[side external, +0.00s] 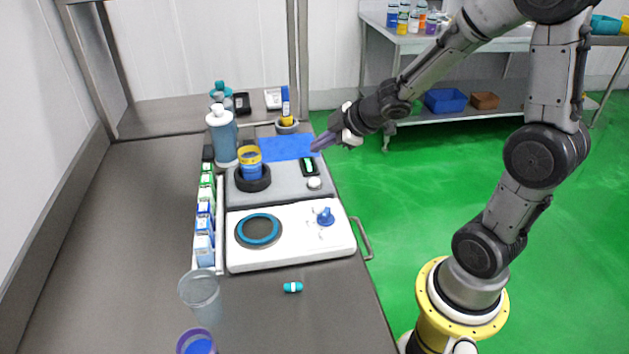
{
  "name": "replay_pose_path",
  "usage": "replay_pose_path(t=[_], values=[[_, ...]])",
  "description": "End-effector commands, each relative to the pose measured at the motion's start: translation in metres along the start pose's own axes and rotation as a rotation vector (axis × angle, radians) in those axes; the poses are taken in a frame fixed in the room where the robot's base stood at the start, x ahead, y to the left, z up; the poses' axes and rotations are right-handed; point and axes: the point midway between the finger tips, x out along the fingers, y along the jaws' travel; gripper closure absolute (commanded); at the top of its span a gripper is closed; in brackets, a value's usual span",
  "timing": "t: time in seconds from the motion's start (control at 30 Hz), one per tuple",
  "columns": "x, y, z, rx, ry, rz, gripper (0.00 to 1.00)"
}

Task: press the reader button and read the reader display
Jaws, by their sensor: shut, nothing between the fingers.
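The reader (285,200) is a grey slab on the bench. A dark ring on it holds a blue container with a yellow rim (250,163). The reader display (309,166) is a small dark panel with a light green area at the slab's right side; any figures are too small to read. The round whitish reader button (314,183) is just in front of the display. My gripper (313,149) is shut and empty. Its fingertips appear above and behind the display in the picture, apart from the button; their exact height is unclear.
A white unit (290,258) with a blue ring, blue knob and side handle stands in front. Small cartons (204,225) line the left. A tall bottle (222,137), blue mat (285,147) and clear cup (201,292) stand around. A teal capsule (292,287) lies near the front.

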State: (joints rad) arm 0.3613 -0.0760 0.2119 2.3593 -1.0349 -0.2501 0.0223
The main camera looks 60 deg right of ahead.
Motion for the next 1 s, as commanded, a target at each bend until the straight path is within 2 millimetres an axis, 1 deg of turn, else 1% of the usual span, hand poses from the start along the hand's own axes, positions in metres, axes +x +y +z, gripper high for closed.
replay_pose_path(t=[0.5, 0.7, 1.0], values=[[0.039, -0.028, 0.028, 0.001, 0.001, -0.003, 1.00], [0.046, -0.034, 0.033, 0.000, 0.001, 0.000, 1.00], [0.047, -0.034, 0.034, -0.001, 0.001, 0.001, 1.00]])
